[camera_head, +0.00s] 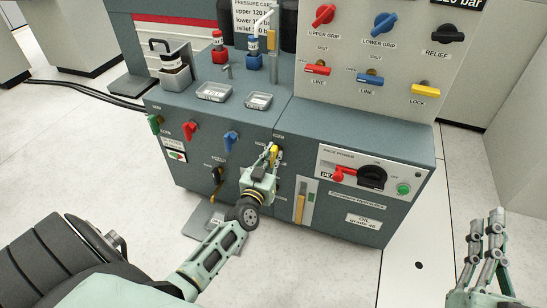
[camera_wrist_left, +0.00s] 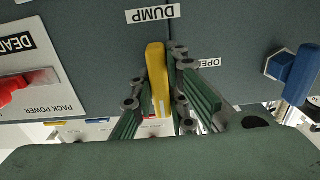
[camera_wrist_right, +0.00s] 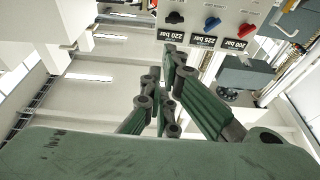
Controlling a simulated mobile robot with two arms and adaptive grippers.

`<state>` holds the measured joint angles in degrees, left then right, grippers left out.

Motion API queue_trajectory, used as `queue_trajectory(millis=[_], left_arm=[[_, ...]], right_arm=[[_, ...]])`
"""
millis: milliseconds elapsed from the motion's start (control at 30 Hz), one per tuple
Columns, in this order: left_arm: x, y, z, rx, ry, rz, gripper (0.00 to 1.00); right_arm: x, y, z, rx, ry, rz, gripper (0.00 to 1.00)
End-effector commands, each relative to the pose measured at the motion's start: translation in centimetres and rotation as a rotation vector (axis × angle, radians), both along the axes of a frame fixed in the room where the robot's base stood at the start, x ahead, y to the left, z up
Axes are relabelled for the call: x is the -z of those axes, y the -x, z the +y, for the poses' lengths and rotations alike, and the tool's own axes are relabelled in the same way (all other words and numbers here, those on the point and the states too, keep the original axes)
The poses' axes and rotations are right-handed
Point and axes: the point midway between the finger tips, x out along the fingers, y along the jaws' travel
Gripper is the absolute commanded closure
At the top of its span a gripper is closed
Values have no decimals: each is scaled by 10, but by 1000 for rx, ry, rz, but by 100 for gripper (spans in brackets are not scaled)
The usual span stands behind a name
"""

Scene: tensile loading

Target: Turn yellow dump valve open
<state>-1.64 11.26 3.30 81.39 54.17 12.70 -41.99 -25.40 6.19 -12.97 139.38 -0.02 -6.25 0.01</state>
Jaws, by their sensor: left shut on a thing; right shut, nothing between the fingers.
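The yellow dump valve handle (camera_wrist_left: 157,75) sits on the front of the grey cabinet under a "DUMP" label (camera_wrist_left: 153,14), which appears upside down in the left wrist view. In the head view the yellow handle (camera_head: 274,153) shows at the tips of my left gripper (camera_head: 270,156). My left gripper, also in the left wrist view (camera_wrist_left: 165,95), has its fingers on both sides of the handle and is shut on it. An "OPEN" label (camera_wrist_left: 198,63) is partly hidden by a finger. My right gripper (camera_head: 493,220) is shut and empty, away from the cabinet at the right.
Green (camera_head: 155,123), red (camera_head: 190,129) and blue (camera_head: 231,139) valve handles are on the cabinet front to the left. A pack power panel (camera_head: 370,175) with a red lever lies to the right. The upright panel holds several more knobs. Floor is clear at the right.

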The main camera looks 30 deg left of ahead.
Motion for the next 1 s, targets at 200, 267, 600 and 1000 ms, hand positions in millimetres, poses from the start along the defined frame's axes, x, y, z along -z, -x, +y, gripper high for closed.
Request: queue_trajectory(millis=[200, 267, 600, 1000], left_arm=[[0, 0, 0, -1, 1, 0, 100], [0, 0, 0, -1, 4, -1, 100], [-1, 0, 0, 0, 122, -30, 100], [0, 0, 0, 1, 466, -112, 100]], right_arm=[[0, 0, 0, 0, 0, 0, 100], [0, 0, 0, 1, 0, 1, 100], [7, -3, 0, 2, 11, 44, 100], [30, -5, -2, 8, 37, 151, 100]])
